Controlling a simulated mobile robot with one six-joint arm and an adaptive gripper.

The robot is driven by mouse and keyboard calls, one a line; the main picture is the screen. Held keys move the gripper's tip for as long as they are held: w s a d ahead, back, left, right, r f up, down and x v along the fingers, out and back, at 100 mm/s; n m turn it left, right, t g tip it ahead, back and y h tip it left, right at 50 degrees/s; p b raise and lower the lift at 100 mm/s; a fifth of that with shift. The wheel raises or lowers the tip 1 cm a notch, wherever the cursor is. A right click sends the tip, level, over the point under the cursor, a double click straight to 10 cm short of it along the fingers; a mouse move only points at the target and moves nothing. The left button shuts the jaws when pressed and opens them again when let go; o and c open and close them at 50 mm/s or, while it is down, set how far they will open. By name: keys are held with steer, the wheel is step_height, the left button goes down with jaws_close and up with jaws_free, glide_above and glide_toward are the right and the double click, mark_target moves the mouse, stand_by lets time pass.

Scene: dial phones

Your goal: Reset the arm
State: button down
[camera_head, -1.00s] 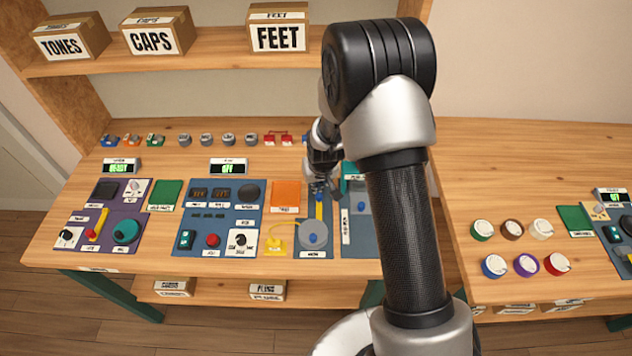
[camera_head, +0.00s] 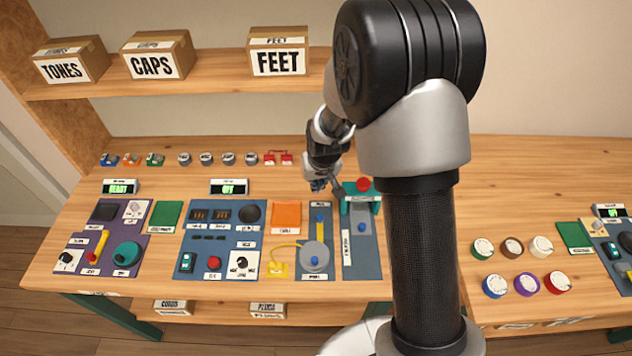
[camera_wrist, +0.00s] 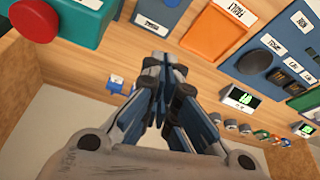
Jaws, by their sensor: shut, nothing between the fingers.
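My gripper (camera_head: 322,183) is in the air above the back middle of the workbench, left of the teal press with the red knob (camera_head: 362,184). In the wrist view my gripper (camera_wrist: 160,62) is shut, its fingers together with nothing between them. The fingertips point toward the bench top and touch nothing that I can see. My upper arm rises in front of the bench in the head view and hides the part right of the press.
Below my gripper stand a blue panel with a grey disc (camera_head: 314,256) and an orange pad (camera_head: 287,217). A red cable piece (camera_head: 279,158) and several small parts line the back. Boxes, one marked FEET (camera_head: 278,58), sit on the shelf. Coloured dials (camera_head: 526,284) lie at right.

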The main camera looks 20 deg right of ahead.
stand_by(0.3)
steer(key=s+f+v, duration=0.1)
steer(key=s+v, duration=0.2)
steer(key=v, duration=0.8)
steer(key=s+f+v, duration=0.1)
steer(key=s+v, duration=0.1)
steer(key=v, duration=0.9)
steer(key=s+r, duration=0.2)
steer(key=s, duration=0.6)
steer(key=s+a+r, duration=0.1)
steer(key=s+r, duration=0.2)
steer(key=s, duration=0.6)
steer(key=shift+s+t, duration=0.25)
steer(key=shift+t, duration=0.05)
